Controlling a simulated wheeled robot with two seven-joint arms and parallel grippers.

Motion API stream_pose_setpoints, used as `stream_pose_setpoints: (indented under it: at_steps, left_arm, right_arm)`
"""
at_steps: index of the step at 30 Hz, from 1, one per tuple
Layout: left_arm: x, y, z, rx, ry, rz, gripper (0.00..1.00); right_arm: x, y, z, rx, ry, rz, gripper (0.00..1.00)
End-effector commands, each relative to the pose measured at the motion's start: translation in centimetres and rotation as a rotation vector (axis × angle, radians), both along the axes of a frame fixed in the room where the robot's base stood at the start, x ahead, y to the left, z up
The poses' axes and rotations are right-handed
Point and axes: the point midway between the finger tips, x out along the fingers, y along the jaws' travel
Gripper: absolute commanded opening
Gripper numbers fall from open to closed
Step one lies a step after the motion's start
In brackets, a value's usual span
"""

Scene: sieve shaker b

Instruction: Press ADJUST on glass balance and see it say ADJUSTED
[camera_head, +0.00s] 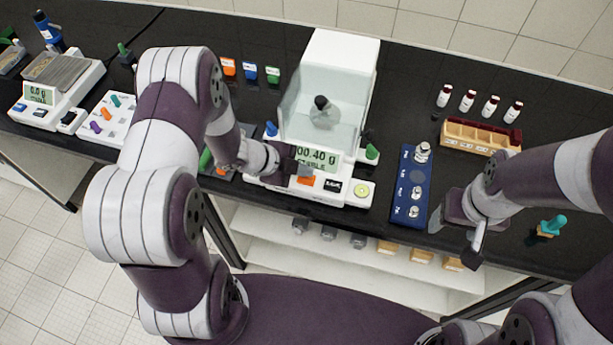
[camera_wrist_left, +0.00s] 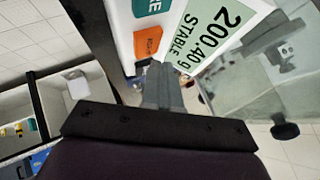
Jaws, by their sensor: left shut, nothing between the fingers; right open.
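The glass balance (camera_head: 340,50) stands at the middle of the bench, with a glass chamber over its pan. Its display (camera_head: 318,157) reads 200.40 g STABLE in the left wrist view (camera_wrist_left: 215,38). An orange button (camera_head: 307,181) sits below the display; it also shows in the left wrist view (camera_wrist_left: 148,43), its lettering only partly legible. My left gripper (camera_head: 303,170) is shut and empty, its fingertips beside the orange button and display edge; I cannot tell whether they touch. My right gripper (camera_head: 466,226) is open and empty near the blue rack.
A blue rack (camera_head: 410,186) with metal weights lies right of the balance. A wooden box (camera_head: 480,137) and several small bottles (camera_head: 468,100) stand further right. A second balance (camera_head: 58,85) stands at far left. A dark-knobbed item (camera_head: 322,112) is inside the glass chamber.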

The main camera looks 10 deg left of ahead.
Motion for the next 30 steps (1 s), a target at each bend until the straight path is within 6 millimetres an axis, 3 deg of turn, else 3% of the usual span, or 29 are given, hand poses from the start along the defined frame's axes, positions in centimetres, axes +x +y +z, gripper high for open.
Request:
stream_pose_setpoints:
  at_steps: [30]
  left_arm:
    - [0.00,0.00,-0.91,0.000,0.000,0.000,0.00]
  right_arm:
    - [0.00,0.00,-0.58,0.000,0.000,0.000,0.66]
